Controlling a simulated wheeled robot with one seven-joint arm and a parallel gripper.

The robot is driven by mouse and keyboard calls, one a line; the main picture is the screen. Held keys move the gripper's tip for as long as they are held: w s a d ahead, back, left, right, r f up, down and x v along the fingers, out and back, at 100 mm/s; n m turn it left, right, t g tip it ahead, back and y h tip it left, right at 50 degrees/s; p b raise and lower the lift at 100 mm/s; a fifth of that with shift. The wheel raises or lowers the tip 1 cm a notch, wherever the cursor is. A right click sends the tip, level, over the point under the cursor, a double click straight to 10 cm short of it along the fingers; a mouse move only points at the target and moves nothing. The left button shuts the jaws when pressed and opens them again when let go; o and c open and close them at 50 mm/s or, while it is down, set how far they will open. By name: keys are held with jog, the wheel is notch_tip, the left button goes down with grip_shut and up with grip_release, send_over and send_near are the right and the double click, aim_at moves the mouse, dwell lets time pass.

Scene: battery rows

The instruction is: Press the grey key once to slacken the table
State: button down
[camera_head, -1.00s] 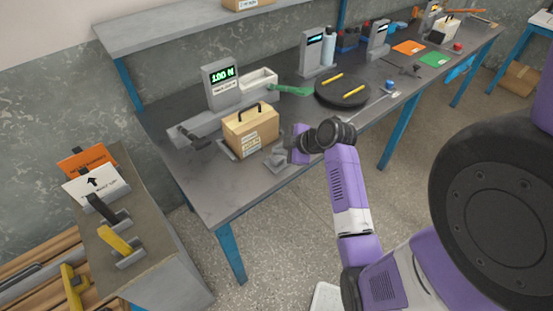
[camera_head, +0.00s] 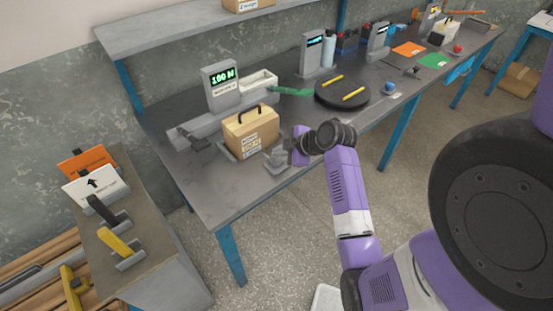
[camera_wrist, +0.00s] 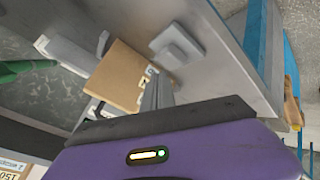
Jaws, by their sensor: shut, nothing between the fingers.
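The grey key (camera_head: 275,165) is a small square block on a grey base near the table's front edge, just right of the cardboard box (camera_head: 251,134). It also shows in the wrist view (camera_wrist: 178,44), above and a little right of my fingertips. My gripper (camera_head: 281,153) is shut and empty, close over the key. It shows in the wrist view too (camera_wrist: 156,92). I cannot tell whether the fingertips touch the key.
A black round turntable (camera_head: 340,95) with yellow bars stands to the right, with a blue button (camera_head: 389,86) beyond it. A side bench (camera_head: 150,220) at the left carries a black lever (camera_head: 106,212) and a yellow lever (camera_head: 119,243). The bench's near left corner is clear.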

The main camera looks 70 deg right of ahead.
aim_at(279, 160)
jog(key=shift+f, duration=0.1)
dwell(0.7)
jog(key=shift+f+b, duration=0.3)
jog(key=shift+f+b, duration=0.7)
jog(key=shift+f, duration=0.25)
dwell(1.0)
jog(key=shift+r, duration=0.1)
jog(key=shift+r+p, duration=1.1)
jog(key=shift+r, duration=0.15)
jog(key=shift+r, duration=0.15)
notch_tip(279, 160, up, 5)
jog(key=p, duration=0.4)
dwell(0.7)
